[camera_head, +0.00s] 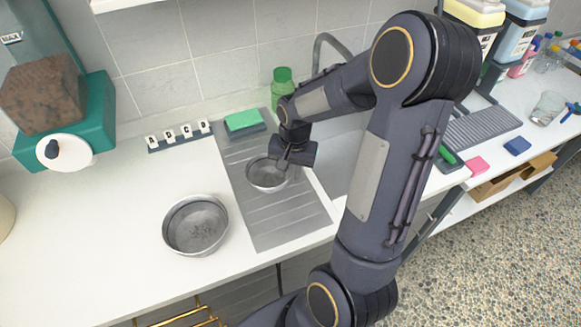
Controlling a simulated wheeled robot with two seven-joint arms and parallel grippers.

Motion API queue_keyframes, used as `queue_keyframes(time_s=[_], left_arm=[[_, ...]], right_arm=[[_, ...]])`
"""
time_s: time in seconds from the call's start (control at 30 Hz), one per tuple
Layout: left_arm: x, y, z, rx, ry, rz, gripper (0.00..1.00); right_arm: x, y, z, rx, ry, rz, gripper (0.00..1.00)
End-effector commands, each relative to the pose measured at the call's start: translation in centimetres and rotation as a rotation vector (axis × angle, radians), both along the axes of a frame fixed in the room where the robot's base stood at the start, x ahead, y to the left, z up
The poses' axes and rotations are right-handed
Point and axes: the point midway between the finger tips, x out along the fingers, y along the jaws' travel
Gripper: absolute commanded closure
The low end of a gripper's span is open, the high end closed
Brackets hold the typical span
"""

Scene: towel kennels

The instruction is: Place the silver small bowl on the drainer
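The silver small bowl (262,178) rests upright on, or just above, the grey ribbed drainer (285,219) left of the sink; I cannot tell if it touches. My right gripper (284,166) points down at the bowl's right rim. Its fingertips are small and partly hidden, so I cannot tell whether they grip the rim or stand open beside it. My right arm covers part of the sink. My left gripper is out of view.
A larger silver bowl (196,225) stands on the white counter (110,235) left of the drainer. A teal dispenser (92,120) stands at the left. The drainer's front part is clear.

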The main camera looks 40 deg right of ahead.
Motion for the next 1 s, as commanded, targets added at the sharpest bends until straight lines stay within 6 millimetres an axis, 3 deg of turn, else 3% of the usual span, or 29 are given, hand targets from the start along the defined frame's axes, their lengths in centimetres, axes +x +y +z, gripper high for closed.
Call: queue_keyframes(time_s=[0.17, 0.6, 0.8, 0.9, 1.0], left_arm=[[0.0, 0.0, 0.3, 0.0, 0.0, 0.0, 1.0], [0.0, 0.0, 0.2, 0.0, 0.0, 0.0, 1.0], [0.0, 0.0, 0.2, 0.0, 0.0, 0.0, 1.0], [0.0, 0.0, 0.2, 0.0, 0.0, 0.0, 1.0], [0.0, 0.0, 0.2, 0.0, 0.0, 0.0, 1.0]], right_arm=[[0.0, -0.1, 1.5, -0.001, -0.005, 0.0, 0.76], [-0.5, -0.4, 10.3, -0.002, -0.006, 0.0, 0.76], [-0.9, -0.3, 12.2, 0.003, -0.008, 0.007, 0.76], [-2.1, 0.9, 13.1, 0.022, -0.05, 0.065, 0.76], [-4.5, 3.8, 14.2, 0.058, -0.148, 0.198, 0.76]])
